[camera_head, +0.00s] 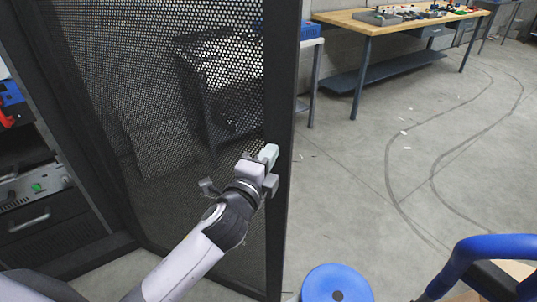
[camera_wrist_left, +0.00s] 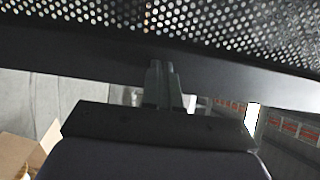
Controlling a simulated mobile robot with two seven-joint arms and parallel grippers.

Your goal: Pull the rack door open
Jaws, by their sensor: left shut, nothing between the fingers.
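The rack door (camera_head: 279,90) is a dark frame with perforated mesh, and it stands swung out from the rack (camera_head: 45,215) at the left. My left gripper (camera_head: 268,156) is at the door's free edge, about mid-height in the head view. In the left wrist view the gripper's fingers (camera_wrist_left: 161,68) are together with nothing between them. Their tips overlap the dark door frame (camera_wrist_left: 60,62); I cannot tell whether they touch it. The door's handle is not clearly visible. My right gripper is out of view.
A wooden workbench (camera_head: 350,17) with parts on it stands at the back. A blue round stool seat (camera_head: 325,285) and a blue handle (camera_head: 480,250) are at the front right. The grey floor right of the door is mostly clear. A cardboard box (camera_wrist_left: 25,150) shows in the left wrist view.

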